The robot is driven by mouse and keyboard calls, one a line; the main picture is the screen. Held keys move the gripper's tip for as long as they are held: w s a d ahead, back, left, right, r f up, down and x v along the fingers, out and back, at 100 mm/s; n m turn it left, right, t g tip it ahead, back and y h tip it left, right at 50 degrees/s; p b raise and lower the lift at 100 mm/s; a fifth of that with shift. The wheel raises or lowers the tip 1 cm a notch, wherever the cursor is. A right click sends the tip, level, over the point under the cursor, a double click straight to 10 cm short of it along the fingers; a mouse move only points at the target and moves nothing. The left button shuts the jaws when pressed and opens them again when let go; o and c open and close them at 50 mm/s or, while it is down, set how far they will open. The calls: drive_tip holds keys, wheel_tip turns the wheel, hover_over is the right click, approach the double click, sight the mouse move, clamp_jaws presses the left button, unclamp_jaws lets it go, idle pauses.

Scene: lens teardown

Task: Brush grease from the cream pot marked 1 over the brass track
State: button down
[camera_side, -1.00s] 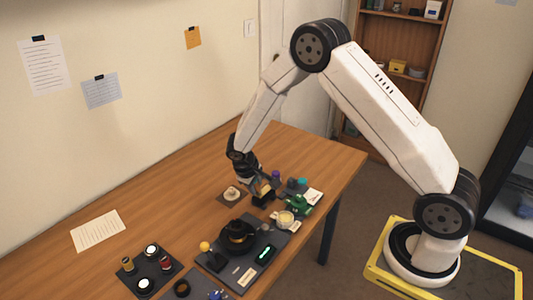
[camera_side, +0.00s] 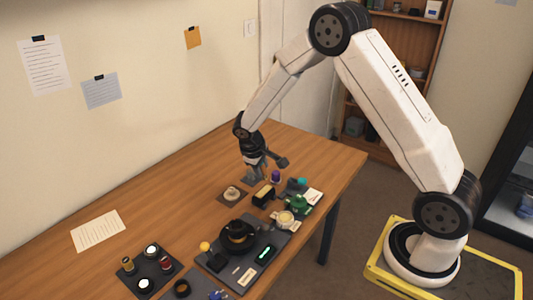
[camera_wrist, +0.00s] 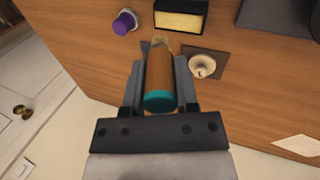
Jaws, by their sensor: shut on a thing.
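My gripper (camera_side: 255,174) is shut on a brush (camera_wrist: 160,75) with a brown handle and teal end; its pale tip points away from the wrist camera. A small cream pot (camera_side: 232,192) sits on a dark square mat, to the right of the brush tip in the wrist view (camera_wrist: 202,66). A second cream vessel (camera_side: 286,218) stands at the right of the tray. No number is legible on either. A black ring-shaped assembly (camera_side: 237,236) sits on the dark tray; I cannot make out a brass track on it. My gripper is behind the tray, apart from it.
A dark box with a yellow top (camera_side: 264,194) and a purple-capped item (camera_side: 276,176) stand near my gripper. A green object (camera_side: 299,203) is at the right. A dark pad (camera_side: 132,280) with several small jars lies front left. The table's left middle is mostly clear.

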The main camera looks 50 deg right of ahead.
drive_tip(key=shift+r, duration=1.7)
